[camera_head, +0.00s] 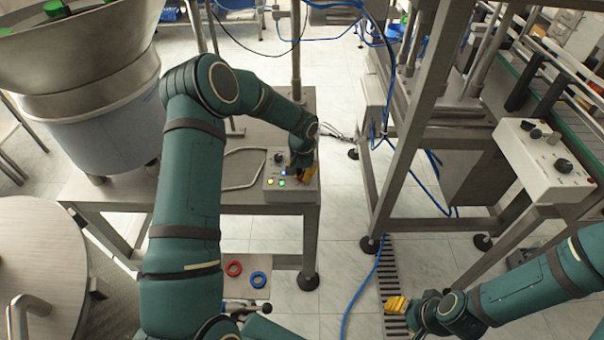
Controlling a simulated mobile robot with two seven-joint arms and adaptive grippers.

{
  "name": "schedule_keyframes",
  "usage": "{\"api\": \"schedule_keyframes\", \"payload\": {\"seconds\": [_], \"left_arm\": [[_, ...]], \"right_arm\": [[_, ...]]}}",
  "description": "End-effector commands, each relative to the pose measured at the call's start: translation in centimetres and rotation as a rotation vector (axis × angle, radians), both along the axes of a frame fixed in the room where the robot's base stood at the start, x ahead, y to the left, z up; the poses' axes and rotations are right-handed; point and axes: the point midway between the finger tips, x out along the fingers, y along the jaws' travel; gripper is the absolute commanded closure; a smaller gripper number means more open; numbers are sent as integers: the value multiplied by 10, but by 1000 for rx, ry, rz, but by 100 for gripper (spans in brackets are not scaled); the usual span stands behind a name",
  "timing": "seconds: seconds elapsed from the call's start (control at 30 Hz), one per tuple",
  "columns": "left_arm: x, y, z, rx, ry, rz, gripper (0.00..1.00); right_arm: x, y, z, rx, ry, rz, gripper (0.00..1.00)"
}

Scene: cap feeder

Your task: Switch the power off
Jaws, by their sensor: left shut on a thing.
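A small grey control box (275,187) sits on the front right corner of the metal table. A dark knob (278,157) and several lit buttons (282,182), among them yellow, green and blue ones, are on its top. My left gripper (302,172) reaches down onto the right side of the box, its yellow fingers shut on a switch knob there. The fingers mostly hide that knob, so its position cannot be read. My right gripper (395,304) is low at the right, above the floor grate and away from the box; whether it is open is unclear.
A large feeder bowl (85,65) stands on the table (130,190) at the left. A bent metal handle (240,168) lies left of the box. Another control box (540,165) is on the frame at the right. Blue cables (362,290) run over the floor.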

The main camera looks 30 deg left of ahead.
Motion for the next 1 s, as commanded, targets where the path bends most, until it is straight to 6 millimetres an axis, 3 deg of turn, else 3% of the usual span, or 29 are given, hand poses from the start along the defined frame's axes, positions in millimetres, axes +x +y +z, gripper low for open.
{"api": "schedule_keyframes", "payload": {"seconds": [0.47,1.0], "left_arm": [[-1,0,-2,0,1,94,100],[-1,-1,-3,2,2,564,100]], "right_arm": [[-1,0,-7,0,3,2,53],[2,0,-26,-1,-6,0,53]]}}
